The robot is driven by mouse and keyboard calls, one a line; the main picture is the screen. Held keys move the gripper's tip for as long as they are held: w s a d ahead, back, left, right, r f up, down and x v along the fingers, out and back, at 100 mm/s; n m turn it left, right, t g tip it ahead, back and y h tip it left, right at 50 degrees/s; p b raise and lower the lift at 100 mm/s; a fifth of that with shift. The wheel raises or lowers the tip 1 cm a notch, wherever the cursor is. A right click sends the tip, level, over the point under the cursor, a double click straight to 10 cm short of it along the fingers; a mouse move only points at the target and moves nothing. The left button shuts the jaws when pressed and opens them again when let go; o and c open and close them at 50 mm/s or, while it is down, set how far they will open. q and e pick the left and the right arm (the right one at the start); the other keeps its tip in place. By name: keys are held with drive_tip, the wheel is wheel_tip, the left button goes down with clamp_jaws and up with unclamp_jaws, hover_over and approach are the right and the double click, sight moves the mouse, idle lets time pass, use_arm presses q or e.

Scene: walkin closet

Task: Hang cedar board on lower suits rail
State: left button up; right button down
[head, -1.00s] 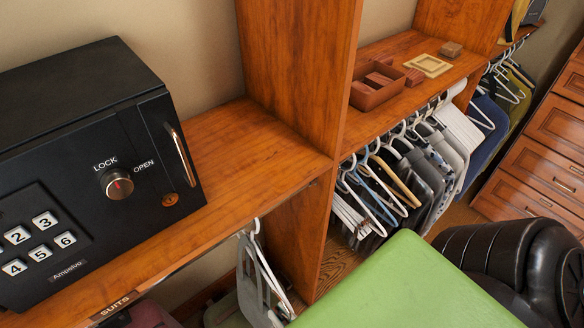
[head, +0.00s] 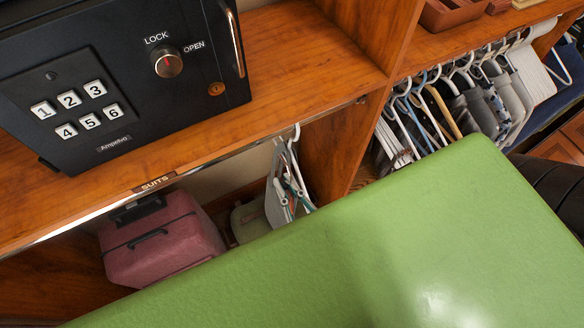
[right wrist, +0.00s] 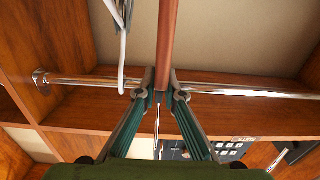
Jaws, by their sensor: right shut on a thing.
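In the right wrist view, my right gripper (right wrist: 161,95) is shut on the reddish-brown cedar board (right wrist: 167,40), seen edge-on. The suits rail (right wrist: 225,90) is a chrome bar crossing the view at fingertip height. A thin metal piece (right wrist: 157,125) shows between the teal fingers. I cannot tell whether it touches the rail. In the head view, the rail runs under the shelf marked SUITS (head: 155,183). The right gripper (head: 292,187) shows small beside the hanger, its teal fingers partly covered. The board is hardly visible there. My left gripper is not in view.
A white hanger (right wrist: 122,45) hangs close beside the gripper, on the rail-bracket (right wrist: 39,78) side. A black safe (head: 120,70) stands on the shelf. A pink suitcase (head: 160,240) is below. Several garments hang beyond the upright divider. The rail left of the hanger looks clear.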

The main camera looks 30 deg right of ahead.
drive_tip(key=w+f+b, duration=0.3)
drive_tip(key=w+b, duration=0.1)
drive_tip(key=w, duration=0.6)
drive_tip(key=shift+w+a, duration=0.15)
drive_tip(key=shift+w, duration=0.1)
idle(0.3)
drive_tip(key=c, duration=2)
unclamp_jaws()
drive_tip(key=shift+c, duration=0.2)
